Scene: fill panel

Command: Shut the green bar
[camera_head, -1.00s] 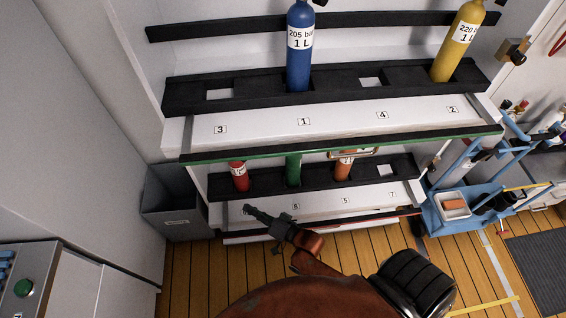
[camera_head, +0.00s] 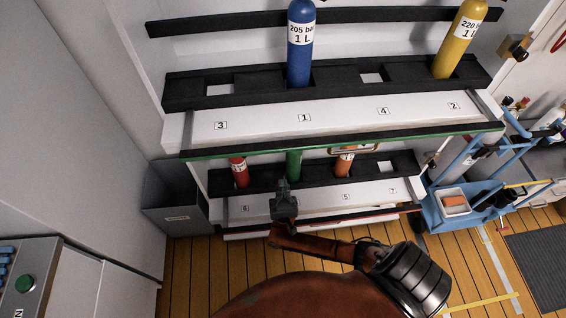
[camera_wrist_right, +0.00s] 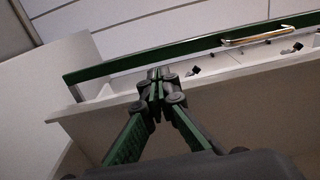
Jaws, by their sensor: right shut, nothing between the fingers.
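The green bar (camera_head: 225,153) runs along the front edge of the upper shelf in the head view, with a metal handle (camera_head: 353,149) on its right half. In the right wrist view the green bar (camera_wrist_right: 190,46) crosses the top at a slant, and the handle (camera_wrist_right: 258,37) is at the right. My right gripper (camera_head: 282,184) is below the bar, in front of the lower shelf, pointing up. In the right wrist view its fingertips (camera_wrist_right: 157,74) are shut and empty, just under the bar; I cannot tell whether they touch. My left gripper is not in view.
A blue cylinder (camera_head: 299,45) and a yellow cylinder (camera_head: 460,40) stand on the upper shelf. Red (camera_head: 239,172), green (camera_head: 294,165) and orange (camera_head: 343,164) cylinders stand below. A grey bin (camera_head: 175,205) is at left, a blue cart (camera_head: 437,212) at right.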

